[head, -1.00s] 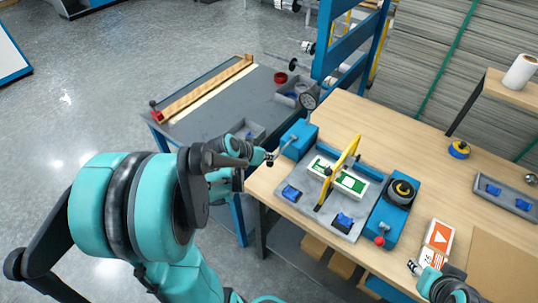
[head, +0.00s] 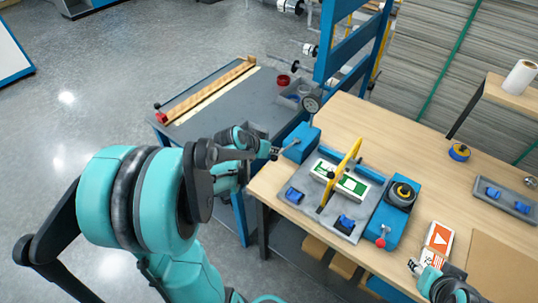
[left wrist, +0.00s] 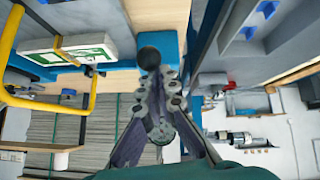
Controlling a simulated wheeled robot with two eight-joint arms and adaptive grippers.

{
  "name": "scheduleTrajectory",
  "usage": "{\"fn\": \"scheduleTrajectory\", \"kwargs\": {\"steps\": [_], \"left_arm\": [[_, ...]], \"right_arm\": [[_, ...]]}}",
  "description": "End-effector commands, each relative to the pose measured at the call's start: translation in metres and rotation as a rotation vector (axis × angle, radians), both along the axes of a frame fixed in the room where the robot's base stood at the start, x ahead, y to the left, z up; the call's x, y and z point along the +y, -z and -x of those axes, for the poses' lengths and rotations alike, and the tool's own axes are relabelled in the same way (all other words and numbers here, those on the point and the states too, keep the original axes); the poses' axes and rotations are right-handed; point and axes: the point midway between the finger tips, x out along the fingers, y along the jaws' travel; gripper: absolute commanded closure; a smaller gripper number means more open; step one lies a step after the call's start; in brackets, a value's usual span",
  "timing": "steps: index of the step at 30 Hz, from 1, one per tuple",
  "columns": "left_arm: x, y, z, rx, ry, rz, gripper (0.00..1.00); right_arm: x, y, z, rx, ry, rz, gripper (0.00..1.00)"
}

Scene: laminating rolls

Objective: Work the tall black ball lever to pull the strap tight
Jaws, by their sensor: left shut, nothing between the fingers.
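A black ball (left wrist: 149,58) shows just beyond my left gripper's fingertips in the left wrist view, close to or touching them. My left gripper (left wrist: 158,85) is shut with nothing held. In the head view my left gripper (head: 276,152) is at the left edge of the blue block (head: 301,143) on the bench. The ball's stem is hidden. A green-and-white package (head: 345,182) lies in the grey fixture (head: 294,207) under a yellow bar (head: 341,172); I cannot make out the strap. My right gripper (head: 415,267) is low at the right, its fingers too small to judge.
A blue unit with a black knob (head: 402,193) and red ball (head: 380,242) is right of the fixture. A white-and-orange box (head: 439,238) lies near my right gripper.

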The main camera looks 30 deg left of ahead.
Motion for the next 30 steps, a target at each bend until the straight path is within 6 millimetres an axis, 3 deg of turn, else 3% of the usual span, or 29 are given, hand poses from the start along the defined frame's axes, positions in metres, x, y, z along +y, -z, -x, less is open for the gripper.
{"fn": "scheduleTrajectory", "kwargs": {"steps": [1, 3, 12, 18, 30], "left_arm": [[0.001, -0.016, 0.007, -0.001, -0.003, 0.0, 1.0], [0.003, -0.026, 0.021, -0.001, -0.005, 0.001, 1.0], [0.009, -0.062, 0.063, -0.003, -0.005, 0.001, 1.0], [0.01, -0.069, 0.072, -0.004, -0.002, 0.001, 1.0], [0.01, -0.069, 0.072, -0.005, -0.002, 0.001, 1.0]], "right_arm": [[0.0, -0.012, 0.0, 0.0, 0.0, 0.0, 0.6], [0.0, -0.018, 0.0, 0.0, 0.0, 0.0, 0.6], [0.0, -0.039, 0.0, 0.0, 0.0, 0.0, 0.6], [0.0, -0.043, 0.0, 0.0, 0.0, 0.0, 0.6], [0.0, -0.042, 0.0, 0.0, 0.0, 0.0, 0.6]]}}
